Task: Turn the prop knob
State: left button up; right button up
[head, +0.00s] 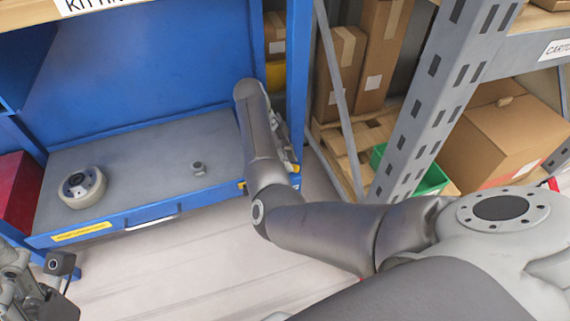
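A small grey knob-like piece (198,168) stands on the grey top of a blue bench (140,222); I cannot tell whether it is the prop knob. My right arm reaches to the bench's right end. My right gripper (291,150) is mostly hidden behind that arm, beside the blue upright post (297,70). Whether it touches or holds anything is hidden, and its fingers cannot be made out. My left gripper (22,288) shows only partly at the lower left corner, apart from the bench; its fingers are unclear.
A round pale wheel-like part (82,187) lies on the bench's left side, near a red box (20,190). A grey perforated rack post (432,95), cardboard boxes (505,138) and a green bin (432,180) stand to the right. The floor before the bench is clear.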

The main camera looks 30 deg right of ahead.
jog(key=shift+s+d+f, duration=0.15)
jog(key=shift+f, duration=0.3)
jog(key=shift+c, duration=0.2)
grip_shut()
